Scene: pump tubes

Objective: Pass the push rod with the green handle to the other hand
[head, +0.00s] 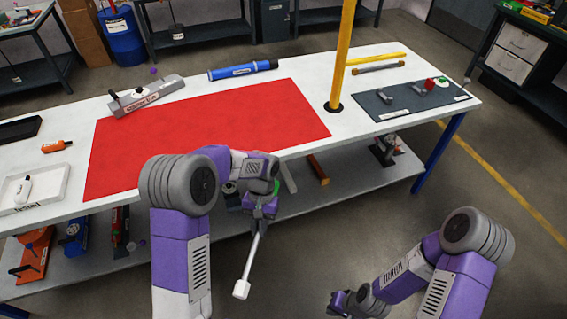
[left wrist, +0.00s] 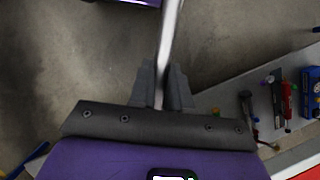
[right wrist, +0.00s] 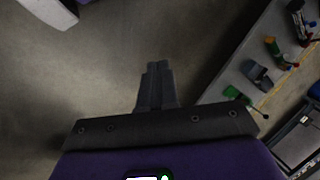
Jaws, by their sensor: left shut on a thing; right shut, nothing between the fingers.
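The push rod (head: 252,252) is a thin pale rod with a white block at its lower end. It hangs down and slightly left from my left gripper (head: 262,210), in front of the table. A small green patch, seemingly the handle, shows beside that gripper; most of it is hidden. In the left wrist view the rod (left wrist: 171,35) runs between the fingers of my left gripper (left wrist: 163,90), which is shut on it. My right gripper (head: 338,300) is low at the bottom edge, right of the rod and apart from it. In the right wrist view its fingers (right wrist: 157,72) are together and empty.
A white table (head: 375,145) with a red mat (head: 200,135) lies beyond my arms. A yellow post (head: 342,55) stands on it, right of the mat. A lower shelf (head: 330,195) holds several tools. The floor between my grippers is clear.

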